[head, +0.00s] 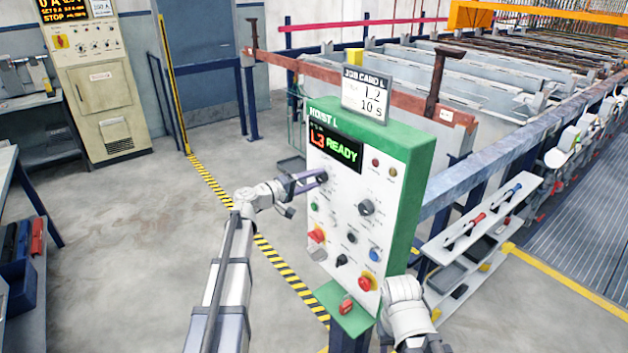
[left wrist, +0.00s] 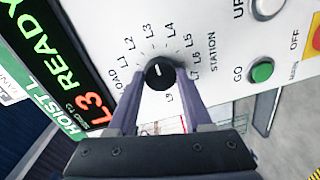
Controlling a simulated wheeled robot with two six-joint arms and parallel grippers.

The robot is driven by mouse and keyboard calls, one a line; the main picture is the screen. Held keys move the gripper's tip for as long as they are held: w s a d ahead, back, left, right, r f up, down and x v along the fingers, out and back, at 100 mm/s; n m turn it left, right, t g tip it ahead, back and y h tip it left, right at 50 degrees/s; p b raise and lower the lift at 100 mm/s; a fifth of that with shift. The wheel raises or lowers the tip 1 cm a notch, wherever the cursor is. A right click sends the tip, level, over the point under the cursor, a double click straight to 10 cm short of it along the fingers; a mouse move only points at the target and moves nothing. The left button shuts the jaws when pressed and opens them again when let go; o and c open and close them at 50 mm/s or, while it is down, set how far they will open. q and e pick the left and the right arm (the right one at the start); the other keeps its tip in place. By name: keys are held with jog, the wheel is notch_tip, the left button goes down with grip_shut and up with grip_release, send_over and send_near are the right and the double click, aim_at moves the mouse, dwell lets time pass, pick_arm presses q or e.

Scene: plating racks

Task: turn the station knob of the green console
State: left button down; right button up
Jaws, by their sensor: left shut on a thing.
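The green console (head: 413,168) stands in the middle of the head view, its white face turned to the left. Its display (head: 335,147) reads L3 READY. The black station knob (left wrist: 160,75) shows in the left wrist view, ringed by labels from LOAD through L1, L2, L3 and on. A short white mark is on the knob, nearest the L3 side. My left gripper (left wrist: 164,82) is shut on the knob, one finger on each side. In the head view my left gripper (head: 312,180) covers the knob. My right arm is at the lower right; its fingers are not seen.
Other knobs and buttons sit close by on the face, such as the grey knob (head: 366,207) and a red switch (head: 366,283). A job card (head: 365,96) reading L2, 10 s stands on top. A tool shelf (head: 480,225) and tank line are to the right. Open floor lies left.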

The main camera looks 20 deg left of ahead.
pick_arm(q)
jog(key=shift+c, duration=1.6)
grip_release()
jog(key=v, duration=0.7)
jog(key=shift+s+a, duration=0.25)
jog(key=shift+s, duration=0.1)
jog(key=s+d+f+m+g+y, duration=0.1)
jog(key=s+d+f+m+g, duration=0.2)
jog(key=s+d+f+g, duration=0.5)
jog(key=s+d+f+m+g+y, duration=0.1)
jog(key=s+d+f+m, duration=0.35)
jog(key=d, duration=0.85)
jog(key=s+f+m+g+y, duration=0.2)
jog(key=s+f+y, duration=0.2)
jog(key=s, duration=0.4)
jog(key=s+f+m+g+y, duration=0.2)
jog(key=s+f+y, duration=0.2)
jog(key=s, duration=0.5)
jog(key=shift+s+d+g+y, duration=0.2)
jog(key=shift+d+g+y, duration=0.2)
jog(key=shift+y, duration=0.6)
